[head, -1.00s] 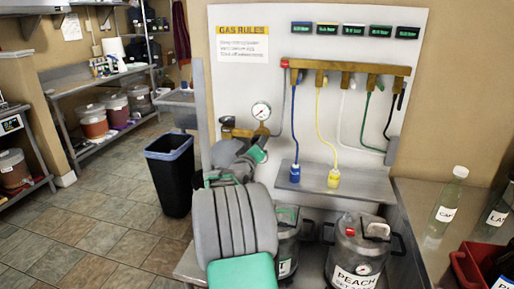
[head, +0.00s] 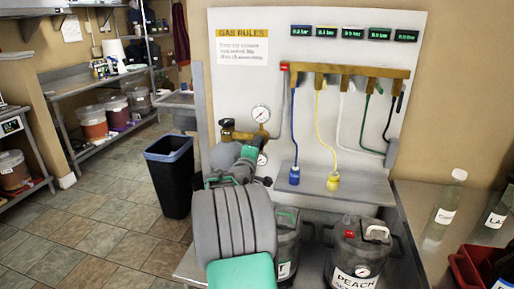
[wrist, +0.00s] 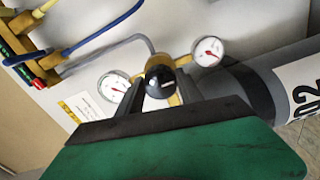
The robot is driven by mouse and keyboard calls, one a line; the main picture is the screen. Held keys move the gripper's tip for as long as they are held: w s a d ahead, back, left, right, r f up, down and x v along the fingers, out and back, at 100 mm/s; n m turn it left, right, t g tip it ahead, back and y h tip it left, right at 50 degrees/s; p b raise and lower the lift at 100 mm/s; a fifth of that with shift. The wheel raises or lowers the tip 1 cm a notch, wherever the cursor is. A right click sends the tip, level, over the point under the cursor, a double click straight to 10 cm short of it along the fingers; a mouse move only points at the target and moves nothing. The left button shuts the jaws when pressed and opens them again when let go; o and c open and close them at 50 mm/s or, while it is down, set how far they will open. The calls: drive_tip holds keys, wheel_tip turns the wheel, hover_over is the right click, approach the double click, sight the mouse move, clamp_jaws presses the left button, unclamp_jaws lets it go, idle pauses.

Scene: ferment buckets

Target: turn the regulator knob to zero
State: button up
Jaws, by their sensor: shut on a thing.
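The regulator knob (wrist: 160,80) is a dark, round, glossy knob in the middle of the wrist view. The two fingers of my gripper (wrist: 165,92) are shut on it from either side. One white gauge (wrist: 113,87) with a red needle is left of the knob and another gauge (wrist: 208,52) is right of it. In the head view the brass regulator (head: 240,133) and its upper gauge (head: 261,112) show at the panel's lower left. My gripper (head: 250,152) is just below them, and my arm hides the knob there.
A grey cylinder marked 02 (wrist: 285,85) is close on the right in the wrist view. The wall panel carries a brass manifold (head: 345,68) with coloured hoses and several small displays. A black bin (head: 170,175) is at left.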

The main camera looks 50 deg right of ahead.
idle(0.3)
drive_tip(key=o, duration=1.4)
drive_tip(key=b+v, duration=0.1)
drive_tip(key=v, duration=0.6)
drive_tip(key=shift+s+a, duration=0.2)
drive_tip(key=shift+a, duration=0.2)
